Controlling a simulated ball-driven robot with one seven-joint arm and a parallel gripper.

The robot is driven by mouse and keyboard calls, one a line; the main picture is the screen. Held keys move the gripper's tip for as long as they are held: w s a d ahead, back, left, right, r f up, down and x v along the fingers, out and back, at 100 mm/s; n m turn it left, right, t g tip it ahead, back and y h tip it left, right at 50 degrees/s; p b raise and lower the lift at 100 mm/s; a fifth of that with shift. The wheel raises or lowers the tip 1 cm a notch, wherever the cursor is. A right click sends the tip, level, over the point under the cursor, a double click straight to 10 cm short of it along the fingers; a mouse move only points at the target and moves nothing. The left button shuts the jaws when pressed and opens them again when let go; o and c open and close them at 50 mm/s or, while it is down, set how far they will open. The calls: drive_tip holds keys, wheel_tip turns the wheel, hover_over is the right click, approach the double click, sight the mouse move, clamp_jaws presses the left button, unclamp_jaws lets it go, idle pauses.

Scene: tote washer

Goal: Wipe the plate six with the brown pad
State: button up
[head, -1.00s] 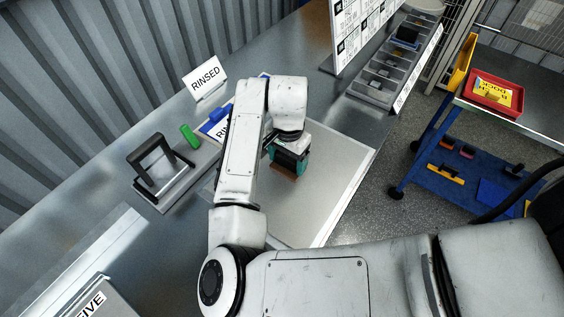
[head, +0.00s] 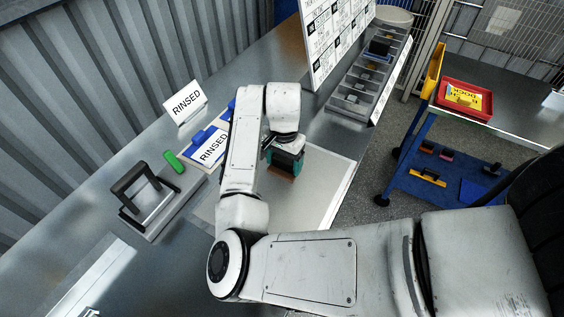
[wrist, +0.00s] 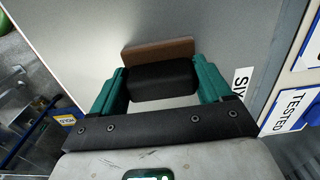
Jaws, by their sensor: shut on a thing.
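Plate six (head: 312,200) is a flat grey sheet with a pale edge, lying on the metal bench beneath my arm. In the wrist view, the plate (wrist: 80,35) fills most of the background, and its SIX label (wrist: 241,82) shows at the right edge. My gripper (head: 287,158) is over the plate, its teal fingers closed on the black grip (wrist: 163,82) of the brown pad (wrist: 158,52). The pad (head: 281,169) is low at the plate's surface; whether it touches is unclear. My arm hides the plate's left part.
A tray with a black-handled tool (head: 137,188) and a green piece (head: 173,161) lie left. A compartment tray (head: 352,103) is at the back, a blue cart (head: 440,165) with a red bin (head: 464,98) right.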

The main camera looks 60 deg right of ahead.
sight(284, 191)
drive_tip(key=shift+s+a+p, duration=0.15)
drive_tip(key=shift+s+a, duration=0.45)
drive_tip(key=shift+a, duration=0.3)
drive_tip(key=shift+s+a+p, duration=0.2)
drive_tip(key=shift+s+a, duration=0.35)
drive_tip(key=shift+a, duration=0.4)
drive_tip(key=shift+s+a+p, duration=0.15)
drive_tip(key=shift+s+a, duration=0.45)
drive_tip(key=shift+a, duration=0.3)
wheel_tip(284, 191, up, 2)
drive_tip(key=shift+r+p, duration=0.25)
drive_tip(key=shift+p, duration=0.85)
drive_tip(key=shift+r, duration=2.25)
